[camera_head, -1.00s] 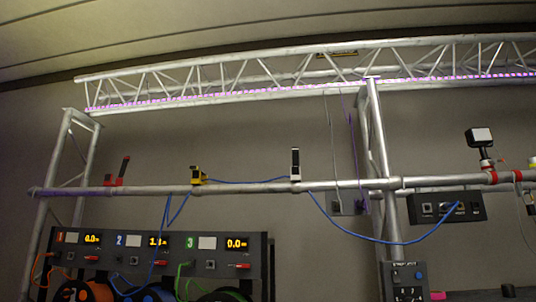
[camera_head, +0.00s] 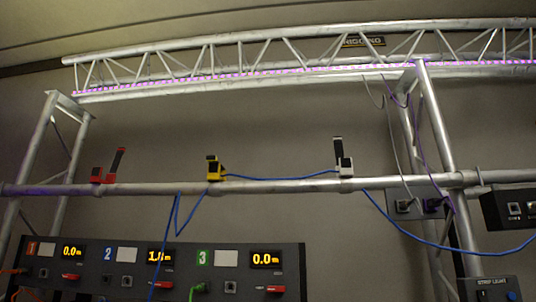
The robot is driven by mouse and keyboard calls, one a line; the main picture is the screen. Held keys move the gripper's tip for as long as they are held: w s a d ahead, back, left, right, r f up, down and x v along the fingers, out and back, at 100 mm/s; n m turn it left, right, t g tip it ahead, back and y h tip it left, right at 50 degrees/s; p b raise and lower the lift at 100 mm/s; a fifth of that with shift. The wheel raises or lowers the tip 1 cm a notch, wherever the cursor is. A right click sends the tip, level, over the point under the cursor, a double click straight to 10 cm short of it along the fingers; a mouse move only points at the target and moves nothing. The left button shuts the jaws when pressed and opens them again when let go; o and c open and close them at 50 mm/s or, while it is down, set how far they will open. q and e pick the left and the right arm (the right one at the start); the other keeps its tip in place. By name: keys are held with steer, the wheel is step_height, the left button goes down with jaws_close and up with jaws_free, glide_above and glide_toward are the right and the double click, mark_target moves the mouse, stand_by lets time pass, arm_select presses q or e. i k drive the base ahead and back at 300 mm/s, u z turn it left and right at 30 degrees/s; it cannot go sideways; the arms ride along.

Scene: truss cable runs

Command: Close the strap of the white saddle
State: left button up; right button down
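The white saddle (camera_head: 344,168) sits on the horizontal pipe, right of the middle. Its dark strap (camera_head: 337,147) stands upright, open. The blue cable (camera_head: 280,177) runs from the yellow saddle (camera_head: 214,169) to the white saddle, and its far part hangs to the right below the pipe. The yellow saddle appears closed over the cable. The red saddle (camera_head: 103,174) at the left has its strap up. Neither of my grippers is in view.
The pipe (camera_head: 270,187) runs across between truss uprights. A reel panel (camera_head: 150,265) with displays is below left. Hanging cables drop from the upper truss to a socket box (camera_head: 416,204) right of the white saddle. A black box (camera_head: 510,208) is at the right edge.

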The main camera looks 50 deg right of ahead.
mark_target(337, 140)
steer(key=z, duration=0.25)
steer(key=i, duration=1.1)
steer(key=z, duration=0.7)
